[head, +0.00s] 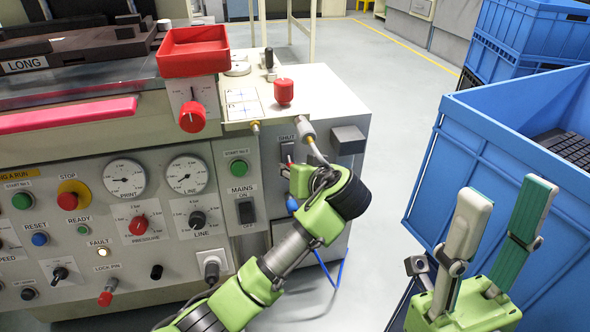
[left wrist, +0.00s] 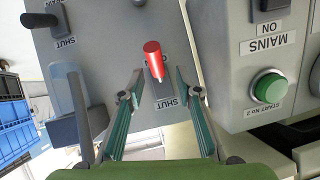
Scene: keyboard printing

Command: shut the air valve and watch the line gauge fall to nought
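The red valve handle (left wrist: 153,60) points up and slightly left in the left wrist view, above an upside-down SHUT label. My left gripper (left wrist: 158,84) is open, with one finger on each side of the handle; I see no clear contact. In the head view the left wrist largely hides the valve area below the SHUT label (head: 287,137). The LINE gauge (head: 188,175) is a white dial on the front panel; its needle is too small to read surely. My right gripper (head: 508,192) is open and empty at the lower right.
A second, dark handle (left wrist: 40,20) with its own SHUT label is at upper left in the wrist view. A grey box (head: 348,139) projects from the cabinet beside my left wrist. A blue crate (head: 480,165) stands near my right gripper. A blue hose (head: 325,266) hangs below.

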